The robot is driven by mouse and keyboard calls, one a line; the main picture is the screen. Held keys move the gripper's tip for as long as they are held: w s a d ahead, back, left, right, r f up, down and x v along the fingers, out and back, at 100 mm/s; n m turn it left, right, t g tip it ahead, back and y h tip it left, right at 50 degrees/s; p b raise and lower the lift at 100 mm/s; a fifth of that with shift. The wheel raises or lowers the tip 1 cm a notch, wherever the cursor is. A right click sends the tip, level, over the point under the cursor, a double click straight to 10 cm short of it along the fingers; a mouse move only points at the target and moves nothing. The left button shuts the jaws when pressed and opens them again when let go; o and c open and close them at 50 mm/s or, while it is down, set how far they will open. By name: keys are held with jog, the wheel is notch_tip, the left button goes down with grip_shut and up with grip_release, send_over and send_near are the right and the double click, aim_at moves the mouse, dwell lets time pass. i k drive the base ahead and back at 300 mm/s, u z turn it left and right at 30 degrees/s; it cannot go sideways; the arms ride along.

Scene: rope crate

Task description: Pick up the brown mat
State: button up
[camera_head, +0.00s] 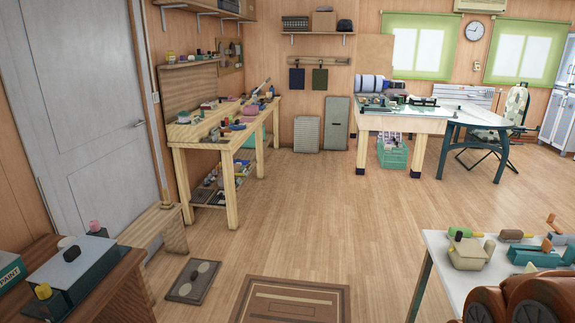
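The brown mat (291,303) lies flat on the wooden floor at the bottom middle of the head view. It is rectangular, with a lighter line border and pale bars inside, and the bottom edge of the picture cuts off its near side. Nothing is seen lying on it. My gripper is not in view.
A smaller dark mat (193,281) with two pale ovals lies to its left. A brown cabinet (118,292) stands at lower left, a white table (438,247) with tools at lower right. A wooden workbench (180,133) stands beyond. The floor between (310,220) is clear.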

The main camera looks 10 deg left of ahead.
aim_at(193, 283)
jog(key=u, duration=0.05)
jog(key=i, duration=1.7)
jog(key=u, duration=0.8)
jog(key=i, duration=1.45)
jog(key=u, duration=1.7)
jog(key=i, duration=0.75)
jog(key=u, duration=0.4)
